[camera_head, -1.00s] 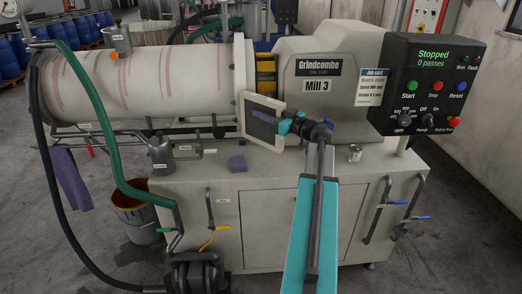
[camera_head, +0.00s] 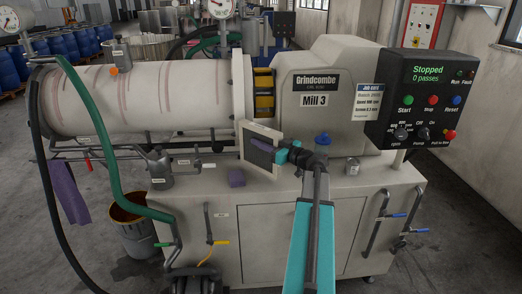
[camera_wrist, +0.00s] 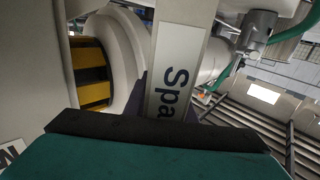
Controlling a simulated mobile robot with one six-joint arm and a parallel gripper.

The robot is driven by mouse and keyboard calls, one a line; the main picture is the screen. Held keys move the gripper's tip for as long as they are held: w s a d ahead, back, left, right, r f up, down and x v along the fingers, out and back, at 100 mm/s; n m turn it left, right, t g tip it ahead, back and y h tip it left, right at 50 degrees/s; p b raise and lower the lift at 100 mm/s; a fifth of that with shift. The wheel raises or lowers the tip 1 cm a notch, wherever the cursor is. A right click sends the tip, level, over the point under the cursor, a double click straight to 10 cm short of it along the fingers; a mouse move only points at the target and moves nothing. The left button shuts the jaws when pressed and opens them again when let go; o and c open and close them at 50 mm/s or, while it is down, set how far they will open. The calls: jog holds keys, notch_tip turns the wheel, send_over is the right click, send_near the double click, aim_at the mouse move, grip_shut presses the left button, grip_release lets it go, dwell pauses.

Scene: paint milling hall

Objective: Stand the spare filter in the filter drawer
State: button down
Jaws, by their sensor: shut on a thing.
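The spare filter (camera_head: 258,150), a square pale frame with a dark mesh face, is held tilted above the mill's bench top. My gripper (camera_head: 279,154) is shut on the filter's right side in the head view. In the wrist view, a pale filter edge (camera_wrist: 180,60) with dark lettering starting "Spa" rises beyond the dark finger pad (camera_wrist: 150,133); the rest of the lettering is hidden. I cannot make out a filter drawer in either view.
The Mill 3 housing (camera_head: 335,85) and pale barrel (camera_head: 140,97) stand behind the filter. The control box (camera_head: 430,100) is at right; a green hose (camera_head: 108,150) hangs at left.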

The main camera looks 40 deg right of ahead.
jog(key=shift+f+p, duration=0.3)
jog(key=shift+f, duration=1.65)
jog(key=c, duration=1.5)
grip_release()
jog(key=shift+r, duration=0.2)
jog(key=s+b, duration=0.1)
jog(key=s, duration=0.7)
jog(key=s+d+b, duration=0.1)
jog(key=s, duration=0.3)
jog(key=shift+b, duration=0.3)
jog(key=shift+f, duration=0.1)
